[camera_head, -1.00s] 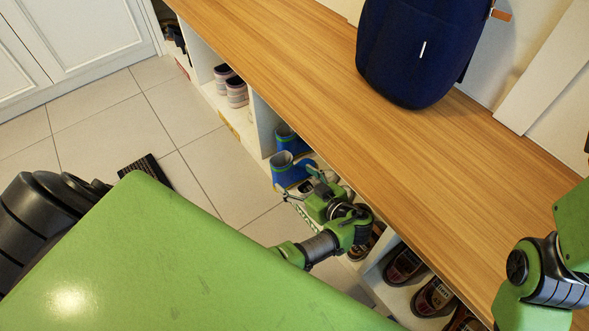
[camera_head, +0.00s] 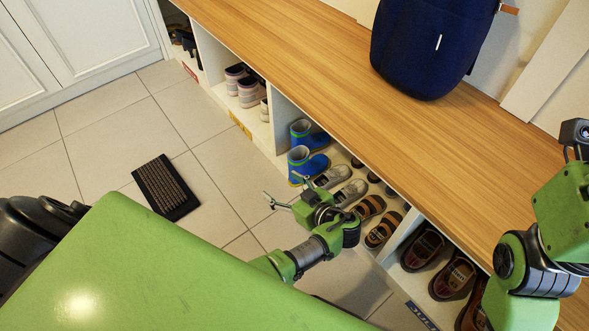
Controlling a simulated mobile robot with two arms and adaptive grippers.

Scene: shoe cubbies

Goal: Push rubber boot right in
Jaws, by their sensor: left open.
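Two blue rubber boots with green trim stand upright in a middle cubby. The boot nearer me (camera_head: 306,164) is at the cubby's front edge, and the other boot (camera_head: 307,135) is beside it, farther up the picture. My left gripper (camera_head: 281,189) is open and empty, in front of the cubbies, just below and left of the nearer boot and apart from it. My right arm is at the right edge; the dark end part of its gripper (camera_head: 574,138) is partly cut off and its fingers are unclear.
Grey shoes (camera_head: 340,185) and brown sandals (camera_head: 376,220) stand close to the boots. Dark red shoes (camera_head: 452,277) fill the nearer cubby. The wooden bench top (camera_head: 330,85) overhangs the cubbies and bears a navy bag (camera_head: 428,50). A dark mat (camera_head: 166,188) lies on the floor.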

